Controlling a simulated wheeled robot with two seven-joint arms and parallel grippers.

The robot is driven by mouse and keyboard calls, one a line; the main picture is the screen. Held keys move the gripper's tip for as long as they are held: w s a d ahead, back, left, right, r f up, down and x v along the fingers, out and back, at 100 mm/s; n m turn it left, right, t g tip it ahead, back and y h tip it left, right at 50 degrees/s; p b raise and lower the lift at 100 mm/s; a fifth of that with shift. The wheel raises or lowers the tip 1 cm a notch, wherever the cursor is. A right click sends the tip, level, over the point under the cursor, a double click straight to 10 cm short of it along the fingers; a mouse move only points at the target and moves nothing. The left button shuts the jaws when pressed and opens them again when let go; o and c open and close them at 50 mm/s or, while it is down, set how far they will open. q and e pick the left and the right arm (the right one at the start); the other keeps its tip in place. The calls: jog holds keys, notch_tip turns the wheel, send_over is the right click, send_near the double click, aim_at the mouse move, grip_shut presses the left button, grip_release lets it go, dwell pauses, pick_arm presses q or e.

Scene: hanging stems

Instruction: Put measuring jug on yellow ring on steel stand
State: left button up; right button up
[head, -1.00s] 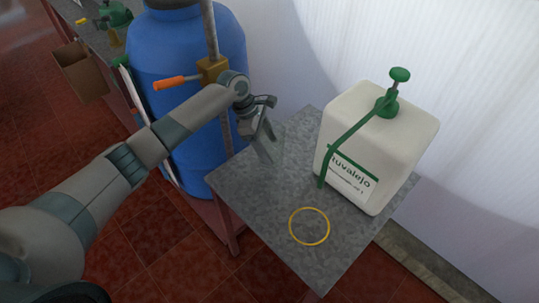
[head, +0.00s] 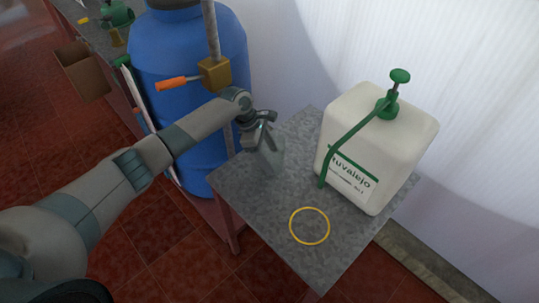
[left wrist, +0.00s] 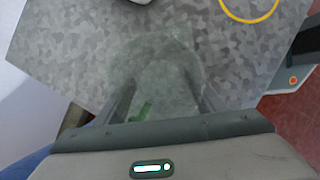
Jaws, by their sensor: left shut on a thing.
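A clear, see-through measuring jug (head: 270,157) is in my left gripper (head: 264,138), over the back left part of the grey steel stand (head: 262,202). In the left wrist view, the jug (left wrist: 155,65) shows faintly between the fingers of the gripper (left wrist: 158,100), with a green mark low on it. I cannot tell whether its base touches the stand. The yellow ring (head: 291,222) lies flat on the stand's front part, to the right of and nearer than the jug. Part of the ring (left wrist: 250,21) shows at the top of the left wrist view. My right gripper is out of view.
A white canister (head: 368,130) with a green pump and hose stands at the back right of the stand, close behind the ring. A blue barrel (head: 185,85) with an orange-handled clamp (head: 172,84) is at the left. The stand surface between jug and ring is clear.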

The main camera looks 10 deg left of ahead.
pick_arm(q)
jog(key=shift+f, duration=0.1)
jog(key=o, duration=1.1)
jog(key=b+v, duration=0.1)
jog(key=v, duration=1.1)
jog(key=shift+b, duration=0.3)
